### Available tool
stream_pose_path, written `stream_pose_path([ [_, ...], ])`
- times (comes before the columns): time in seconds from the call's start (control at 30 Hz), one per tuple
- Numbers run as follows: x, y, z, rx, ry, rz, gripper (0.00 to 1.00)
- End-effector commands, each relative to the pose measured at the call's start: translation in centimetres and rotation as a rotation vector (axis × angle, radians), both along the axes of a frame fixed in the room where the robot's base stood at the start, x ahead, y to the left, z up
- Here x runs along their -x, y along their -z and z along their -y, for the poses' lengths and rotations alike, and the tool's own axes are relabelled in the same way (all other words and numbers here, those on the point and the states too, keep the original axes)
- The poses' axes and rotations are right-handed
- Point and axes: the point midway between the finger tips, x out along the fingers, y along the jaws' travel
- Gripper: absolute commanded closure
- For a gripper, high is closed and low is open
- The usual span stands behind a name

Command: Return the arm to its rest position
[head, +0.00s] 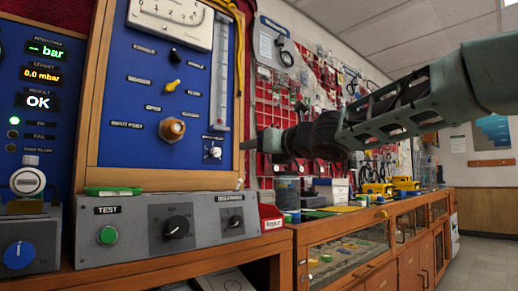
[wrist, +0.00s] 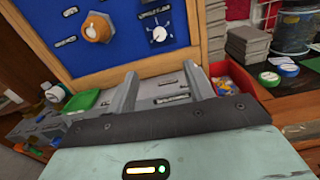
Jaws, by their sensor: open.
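My arm (head: 400,105) reaches in from the right in the head view, held roughly level. My gripper (head: 262,142) is in front of the shelving beside the blue panel, with its tip pointing left. In the wrist view my gripper (wrist: 161,86) shows two grey fingers standing apart with nothing held between them. The lower part of the blue panel (wrist: 125,40) and its orange-brown knob (wrist: 97,27) lie beyond the fingers. In the head view the same blue panel (head: 150,100) stands upright in a wooden frame.
A grey control box (head: 150,243) with a green TEST button (head: 108,236) and black knobs sits on the bench below the panel. A red bin (head: 270,217) stands beside it. A glass-fronted wooden counter (head: 345,252) runs right. Open floor (head: 490,262) shows at far right.

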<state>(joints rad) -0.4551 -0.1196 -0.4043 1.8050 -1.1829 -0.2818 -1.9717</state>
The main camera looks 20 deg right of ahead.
Motion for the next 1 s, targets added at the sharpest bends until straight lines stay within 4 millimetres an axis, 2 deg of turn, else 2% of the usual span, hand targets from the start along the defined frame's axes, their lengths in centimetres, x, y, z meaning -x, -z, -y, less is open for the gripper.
stream_pose_path([
  [0.33, 0.0, 0.0, 0.0, 0.000, 0.000, 0.000, 0.48],
  [0.47, 0.0, 1.5, -0.9, -0.093, 0.007, -0.061, 0.48],
  [0.57, 0.4, 5.3, -2.9, -0.313, 0.041, -0.214, 0.48],
  [0.67, 1.9, 11.2, -5.6, -0.625, 0.128, -0.449, 0.48],
  [0.7, 2.9, 13.8, -6.8, -0.748, 0.178, -0.547, 0.48],
  [0.77, 4.6, 17.6, -8.2, -0.918, 0.268, -0.685, 0.48],
  [0.8, 6.0, 20.0, -9.1, -1.019, 0.338, -0.772, 0.48],
  [0.87, 8.3, 23.6, -10.3, -1.162, 0.455, -0.890, 0.48],
  [1.0, 14.9, 31.1, -12.3, -1.435, 0.795, -1.110, 0.48],
])
